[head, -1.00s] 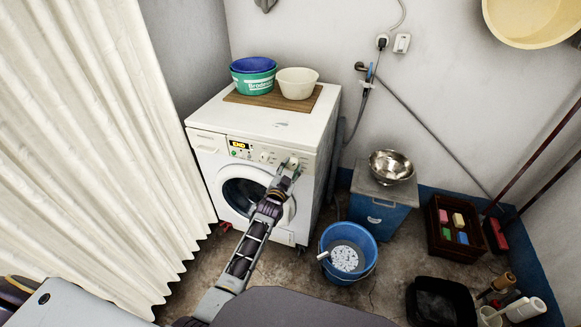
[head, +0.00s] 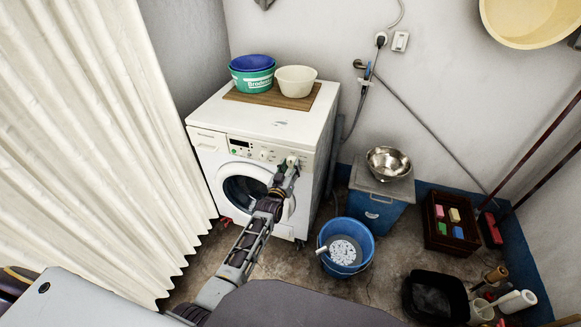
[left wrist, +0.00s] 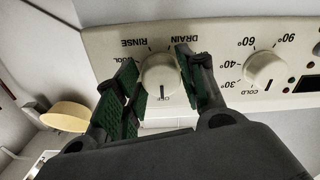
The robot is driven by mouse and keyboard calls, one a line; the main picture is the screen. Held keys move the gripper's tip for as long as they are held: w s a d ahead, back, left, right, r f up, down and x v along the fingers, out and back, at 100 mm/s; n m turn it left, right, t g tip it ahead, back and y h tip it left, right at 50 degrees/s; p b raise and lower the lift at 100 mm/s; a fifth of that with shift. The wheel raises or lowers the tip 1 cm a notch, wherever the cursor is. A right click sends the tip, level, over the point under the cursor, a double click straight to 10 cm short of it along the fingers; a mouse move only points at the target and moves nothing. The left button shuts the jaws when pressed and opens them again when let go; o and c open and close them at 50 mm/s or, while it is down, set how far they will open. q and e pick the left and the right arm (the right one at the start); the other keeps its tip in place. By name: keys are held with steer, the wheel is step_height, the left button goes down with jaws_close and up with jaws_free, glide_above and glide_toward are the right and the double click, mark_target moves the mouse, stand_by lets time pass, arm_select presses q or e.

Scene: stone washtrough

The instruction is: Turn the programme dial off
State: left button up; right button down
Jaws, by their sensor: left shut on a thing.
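The white washing machine (head: 283,123) stands against the wall, its control panel facing me. In the left wrist view the programme dial (left wrist: 159,76) is a round off-white knob, with upside-down labels such as RINSE and DRAIN around it. Its dark pointer mark lies at the OFF label. My left gripper (head: 289,164) is at the panel, its green-padded fingers shut on the dial from both sides. The display (head: 239,144) is dark. My right gripper is not in view.
A temperature dial (left wrist: 264,71) sits beside the programme dial. Basins (head: 253,75) stand on a board on the machine. A blue bucket (head: 346,247) and a blue cabinet (head: 377,205) stand to its right. A cream curtain (head: 95,150) hangs at left.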

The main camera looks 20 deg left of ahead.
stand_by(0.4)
arm_select(q)
steer(key=o, duration=1)
steer(key=shift+s, duration=0.1)
steer(key=s, duration=1.1)
steer(key=shift+s+a, duration=0.2)
steer(key=shift+s, duration=0.15)
stand_by(0.4)
